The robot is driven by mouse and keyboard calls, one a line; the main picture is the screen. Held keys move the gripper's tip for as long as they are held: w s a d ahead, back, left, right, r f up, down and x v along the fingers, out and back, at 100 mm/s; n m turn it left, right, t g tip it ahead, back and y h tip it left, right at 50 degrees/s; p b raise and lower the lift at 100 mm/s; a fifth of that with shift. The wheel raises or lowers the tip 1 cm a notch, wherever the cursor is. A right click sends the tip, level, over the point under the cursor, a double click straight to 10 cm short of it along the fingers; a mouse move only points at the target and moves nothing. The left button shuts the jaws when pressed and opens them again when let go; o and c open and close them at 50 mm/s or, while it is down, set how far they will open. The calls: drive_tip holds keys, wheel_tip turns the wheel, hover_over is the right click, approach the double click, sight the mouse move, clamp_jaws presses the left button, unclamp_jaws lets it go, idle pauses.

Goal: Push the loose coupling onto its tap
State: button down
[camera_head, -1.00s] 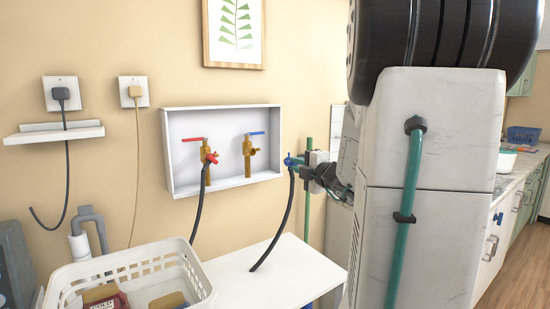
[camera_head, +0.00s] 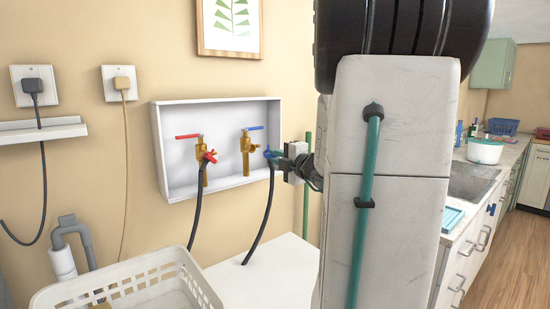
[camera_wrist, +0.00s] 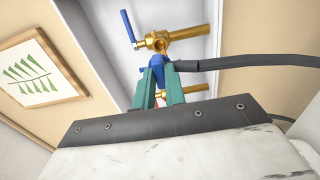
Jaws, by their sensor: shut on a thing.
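The loose coupling (camera_head: 271,154) is blue, on the end of a dark hose (camera_head: 265,215). My gripper (camera_head: 279,155) is shut on it; in the wrist view the green fingers (camera_wrist: 160,88) hold the blue coupling (camera_wrist: 157,62). The brass tap with the blue lever (camera_head: 247,145) is just left of the coupling in the head view. In the wrist view this tap (camera_wrist: 172,36) lies just beyond the coupling, with its round outlet near it. I cannot tell whether they touch. The other tap (camera_head: 201,155) has a red lever and a red coupling (camera_head: 209,156) on its outlet with a hose.
Both taps sit in a white recessed wall box (camera_head: 215,190). A white basket (camera_head: 130,285) and a white surface (camera_head: 270,275) are below. A grey drain pipe (camera_head: 75,240) is at left. A counter with a sink (camera_head: 472,182) is at right.

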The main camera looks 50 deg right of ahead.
sight(265, 153)
drive_tip(key=shift+x, duration=2.9)
drive_tip(key=shift+x, duration=1.25)
drive_tip(key=c, duration=1.4)
unclamp_jaws()
drive_tip(key=v, duration=0.7)
drive_tip(key=shift+s+a, duration=0.1)
drive_tip(key=shift+s, duration=0.3)
